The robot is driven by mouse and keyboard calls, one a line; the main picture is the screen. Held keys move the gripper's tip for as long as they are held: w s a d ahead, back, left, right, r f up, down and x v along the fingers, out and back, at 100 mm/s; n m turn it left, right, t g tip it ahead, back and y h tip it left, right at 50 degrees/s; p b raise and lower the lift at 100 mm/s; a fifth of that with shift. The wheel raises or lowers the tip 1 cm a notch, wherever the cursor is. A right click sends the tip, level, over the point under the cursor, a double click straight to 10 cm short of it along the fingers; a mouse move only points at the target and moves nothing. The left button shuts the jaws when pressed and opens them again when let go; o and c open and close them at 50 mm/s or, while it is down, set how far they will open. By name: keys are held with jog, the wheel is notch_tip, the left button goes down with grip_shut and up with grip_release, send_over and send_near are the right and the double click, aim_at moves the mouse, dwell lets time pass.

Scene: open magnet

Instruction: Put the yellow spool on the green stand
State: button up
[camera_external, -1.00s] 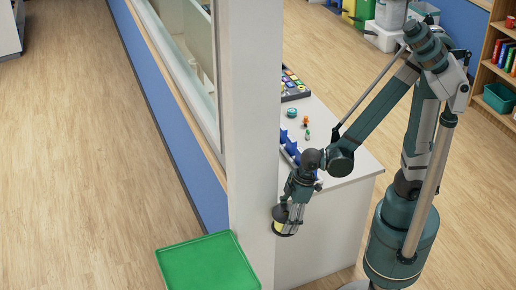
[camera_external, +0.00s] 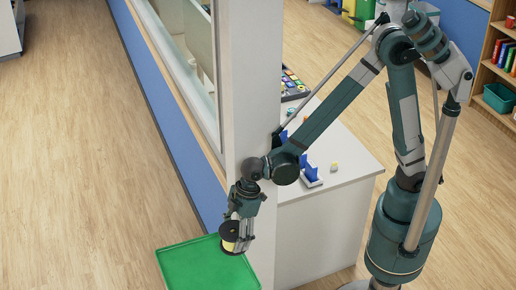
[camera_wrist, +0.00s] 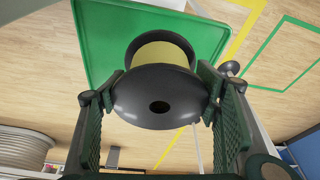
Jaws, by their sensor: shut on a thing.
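The yellow spool (camera_external: 232,238), with dark round end flanges, is held between the fingers of my gripper (camera_external: 238,228). In the wrist view, the spool (camera_wrist: 162,52) shows a dark flange with a centre hole towards the camera, and the green finger pads of my gripper (camera_wrist: 160,108) lie on either side of it. The green stand (camera_external: 190,268) is a flat square top with a raised rim. The spool overlaps the stand's right part in the external view. The stand (camera_wrist: 95,40) also shows behind the spool in the wrist view. The gap between spool and stand cannot be told.
A white pillar (camera_external: 252,90) stands beside my forearm. A white counter (camera_external: 335,200) with several small items, including a blue rack (camera_external: 310,172), lies to the right. The wooden floor (camera_external: 90,150) on the left is clear.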

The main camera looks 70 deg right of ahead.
aim_at(224, 235)
jog(key=w+a, duration=0.3)
jog(key=shift+a+f, duration=0.1)
jog(key=shift+a, duration=0.05)
jog(key=w+a+f+m+b, duration=0.1)
jog(key=w+a, duration=0.3)
jog(key=w, duration=0.5)
jog(key=shift+w+f+m, duration=0.15)
jog(key=shift+f+m, duration=0.2)
jog(key=shift+m, duration=0.15)
jog(key=shift+f+b, duration=0.65)
jog(key=shift+f, duration=2.45)
jog(key=shift+f+b, duration=0.3)
jog(key=shift+f, duration=1.6)
jog(key=shift+f, duration=0.2)
jog(key=o, duration=1)
jog(key=shift+o, duration=0.2)
